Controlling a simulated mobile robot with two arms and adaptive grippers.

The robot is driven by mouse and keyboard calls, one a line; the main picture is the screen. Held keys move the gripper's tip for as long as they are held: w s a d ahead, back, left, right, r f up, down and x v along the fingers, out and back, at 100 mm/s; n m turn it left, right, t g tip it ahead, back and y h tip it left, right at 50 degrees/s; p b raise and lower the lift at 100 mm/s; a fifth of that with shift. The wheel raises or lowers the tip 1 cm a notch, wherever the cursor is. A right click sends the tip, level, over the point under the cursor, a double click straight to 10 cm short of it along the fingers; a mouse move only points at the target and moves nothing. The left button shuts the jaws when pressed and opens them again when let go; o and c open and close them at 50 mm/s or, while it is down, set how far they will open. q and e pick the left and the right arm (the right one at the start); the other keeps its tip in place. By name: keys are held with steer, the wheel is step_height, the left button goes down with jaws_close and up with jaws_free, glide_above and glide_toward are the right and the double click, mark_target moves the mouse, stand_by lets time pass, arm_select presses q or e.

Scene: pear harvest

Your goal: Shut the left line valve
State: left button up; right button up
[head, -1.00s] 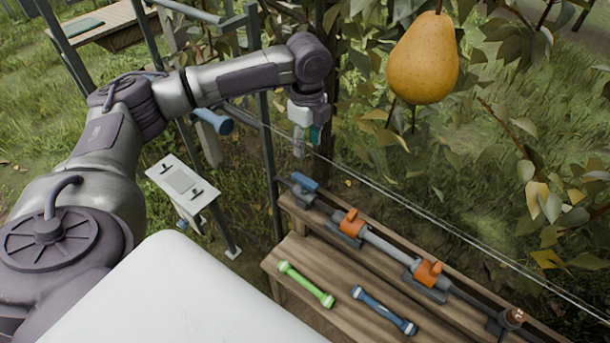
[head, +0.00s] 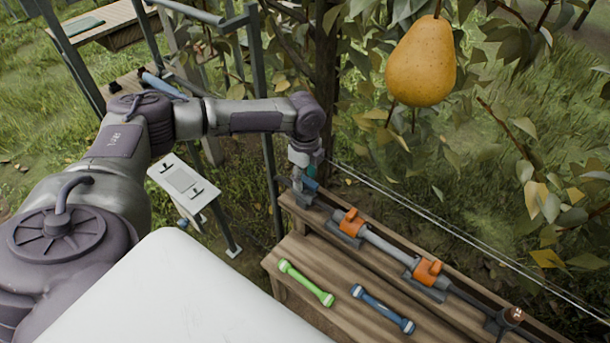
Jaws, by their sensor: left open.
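The left line valve has a blue handle (head: 311,185) at the left end of the pipe line on the wooden bench. The handle lies roughly along the pipe and is partly covered by my gripper. My left gripper (head: 305,178) comes down from above, right over the valve. It is open, with its fingertips at or just behind the blue handle; I cannot tell whether they touch it. My right gripper is out of view.
The pipe (head: 385,247) runs on to the right through two orange clamps (head: 351,222) (head: 428,271) to a brown cap (head: 514,315). A green-and-white tube (head: 306,283) and a blue one (head: 383,309) lie on the bench (head: 340,322). A pear (head: 421,62) hangs above.

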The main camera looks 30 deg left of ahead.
arm_select(q)
steer(key=shift+f, duration=0.1)
jaws_close()
